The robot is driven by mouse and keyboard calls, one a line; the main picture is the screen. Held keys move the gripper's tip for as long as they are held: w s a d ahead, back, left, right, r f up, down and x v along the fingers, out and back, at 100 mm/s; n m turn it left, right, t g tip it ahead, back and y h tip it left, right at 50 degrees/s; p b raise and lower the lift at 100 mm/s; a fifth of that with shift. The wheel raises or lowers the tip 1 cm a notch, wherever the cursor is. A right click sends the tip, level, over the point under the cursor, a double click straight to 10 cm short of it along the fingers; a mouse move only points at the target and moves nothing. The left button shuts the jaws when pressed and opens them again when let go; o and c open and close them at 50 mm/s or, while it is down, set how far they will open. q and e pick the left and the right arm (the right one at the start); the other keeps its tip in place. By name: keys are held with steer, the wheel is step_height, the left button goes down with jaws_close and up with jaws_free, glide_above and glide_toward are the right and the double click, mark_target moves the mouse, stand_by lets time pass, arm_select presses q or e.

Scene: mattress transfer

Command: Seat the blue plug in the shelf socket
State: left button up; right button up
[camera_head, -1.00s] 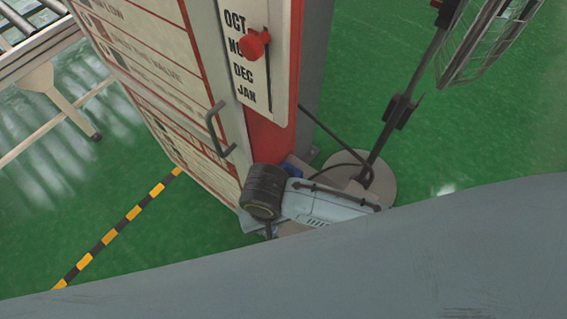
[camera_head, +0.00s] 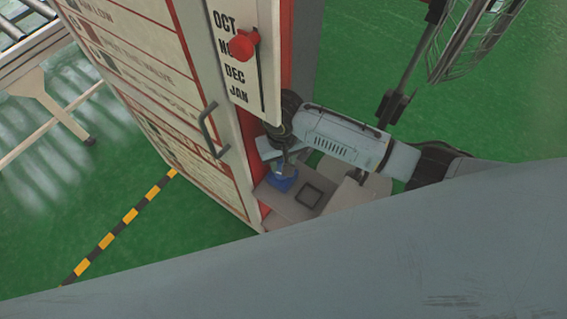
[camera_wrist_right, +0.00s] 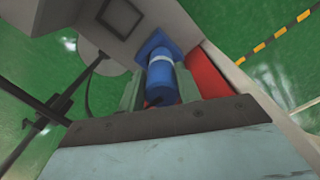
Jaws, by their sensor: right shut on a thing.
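The blue plug (camera_head: 284,181) is held by my right gripper (camera_head: 273,160) over the left part of the grey shelf (camera_head: 286,207). In the right wrist view, the plug (camera_wrist_right: 162,80) has a white band and a wide square blue end pointing at the shelf. The right gripper's fingers (camera_wrist_right: 158,92) are shut on its sides. The socket, a dark-rimmed square (camera_head: 308,194), lies to the right of the plug on the shelf. In the wrist view the socket (camera_wrist_right: 120,17) is up and left of the plug. I cannot tell whether the plug touches the shelf. My left gripper is out of view.
A tall red and white board cabinet (camera_head: 175,90) with a grey handle (camera_head: 210,132) and red knob (camera_head: 243,45) rises beside the shelf. A caged fan on a stand (camera_head: 400,95) is behind.

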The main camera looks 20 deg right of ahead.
steer(key=f, duration=0.3)
steer(key=shift+d+f, duration=0.1)
steer(key=shift+d, duration=0.15)
jaws_close()
steer(key=shift+f, duration=0.25)
steer(key=shift+w+f, duration=0.1)
steer(key=o, duration=0.8)
jaws_free()
steer(key=shift+o, duration=1.3)
steer(key=shift+w, duration=0.1)
steer(key=shift+o, duration=0.4)
steer(key=shift+w, duration=0.1)
